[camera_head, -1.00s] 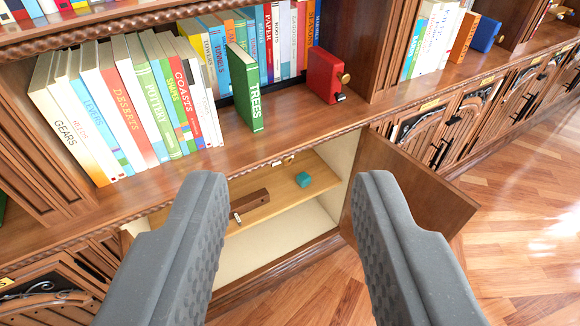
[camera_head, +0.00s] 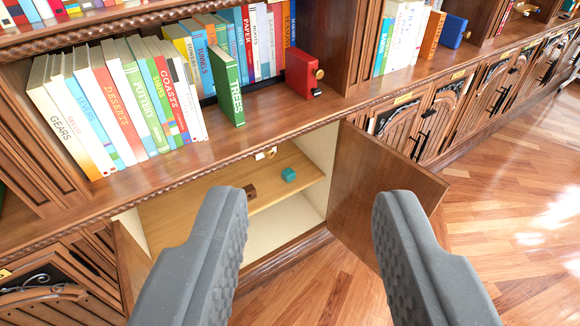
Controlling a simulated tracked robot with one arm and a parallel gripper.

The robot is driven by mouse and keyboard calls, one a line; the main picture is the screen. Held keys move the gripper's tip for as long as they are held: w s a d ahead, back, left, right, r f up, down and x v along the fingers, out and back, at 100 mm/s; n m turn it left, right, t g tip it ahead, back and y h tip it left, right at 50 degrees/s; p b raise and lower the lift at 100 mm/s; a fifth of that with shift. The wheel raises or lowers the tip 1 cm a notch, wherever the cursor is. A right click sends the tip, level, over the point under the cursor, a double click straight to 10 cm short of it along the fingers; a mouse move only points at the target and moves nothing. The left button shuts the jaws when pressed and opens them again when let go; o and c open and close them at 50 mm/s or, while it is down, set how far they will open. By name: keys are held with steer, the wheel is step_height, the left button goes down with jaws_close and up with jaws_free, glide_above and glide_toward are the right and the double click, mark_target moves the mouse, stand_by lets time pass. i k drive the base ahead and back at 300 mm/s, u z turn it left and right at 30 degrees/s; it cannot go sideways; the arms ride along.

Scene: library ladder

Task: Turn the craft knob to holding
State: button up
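My gripper (camera_head: 312,205) is open and empty, with its two grey fingers wide apart in front of an open cabinet. No knob carries a readable "craft" or "holding" marking, so I cannot tell which one is the craft knob. A red block (camera_head: 301,72) on the counter has a round gold knob (camera_head: 320,73) on its right side and a small dark part below it. Another small pale and gold fitting (camera_head: 266,153) shows under the counter edge, at the top of the open cabinet. My fingers touch none of these.
The open cabinet (camera_head: 262,218) holds a teal block (camera_head: 288,174) and a brown wooden piece (camera_head: 249,191), partly hidden by my left finger. Its door (camera_head: 385,180) swings out at right. Books, including a green one (camera_head: 227,88), stand on the counter. Wooden floor is free at right.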

mark_target(269, 154)
steer(key=z, duration=0.4)
steer(key=k, duration=1.1)
steer(key=z, duration=0.3)
steer(key=i, duration=2.05)
steer(key=u, duration=0.25)
